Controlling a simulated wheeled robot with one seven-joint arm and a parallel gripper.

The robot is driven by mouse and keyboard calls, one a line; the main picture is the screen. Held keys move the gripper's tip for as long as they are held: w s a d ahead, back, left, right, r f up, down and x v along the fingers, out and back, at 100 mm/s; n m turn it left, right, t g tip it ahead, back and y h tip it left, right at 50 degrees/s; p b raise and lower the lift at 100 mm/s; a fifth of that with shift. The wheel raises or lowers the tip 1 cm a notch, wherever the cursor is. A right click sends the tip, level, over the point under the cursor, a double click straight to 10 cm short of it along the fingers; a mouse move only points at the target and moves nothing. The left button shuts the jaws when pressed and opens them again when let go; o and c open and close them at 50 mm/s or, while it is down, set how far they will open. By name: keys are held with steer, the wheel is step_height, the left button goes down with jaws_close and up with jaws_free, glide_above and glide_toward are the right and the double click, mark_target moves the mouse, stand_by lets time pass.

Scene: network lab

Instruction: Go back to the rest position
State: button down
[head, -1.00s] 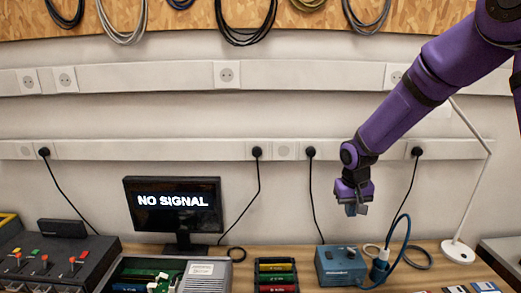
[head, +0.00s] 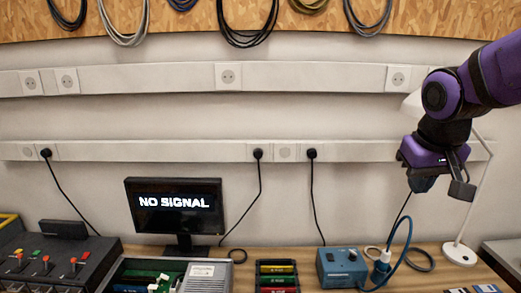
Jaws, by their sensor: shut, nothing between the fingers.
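My purple arm comes in from the upper right in the head view. My gripper (head: 440,190) hangs in the air before the wall, above the right part of the bench. It is shut and holds nothing. It is well above the blue box (head: 342,267) and the plug (head: 380,268) with its blue cable, and apart from both. My wrist hides part of the wall rail and of the white lamp.
A monitor (head: 175,208) reading "NO SIGNAL" stands on the bench. An open chassis (head: 205,275), a rack of coloured modules (head: 276,275) and a control panel (head: 60,262) stand along it. Cables hang above.

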steer(key=s+r+t+y, duration=0.1)
steer(key=s+r, duration=0.1)
steer(key=s, duration=1.2)
steer(key=shift+d+r+t, duration=0.4)
steer(key=shift+w, duration=0.1)
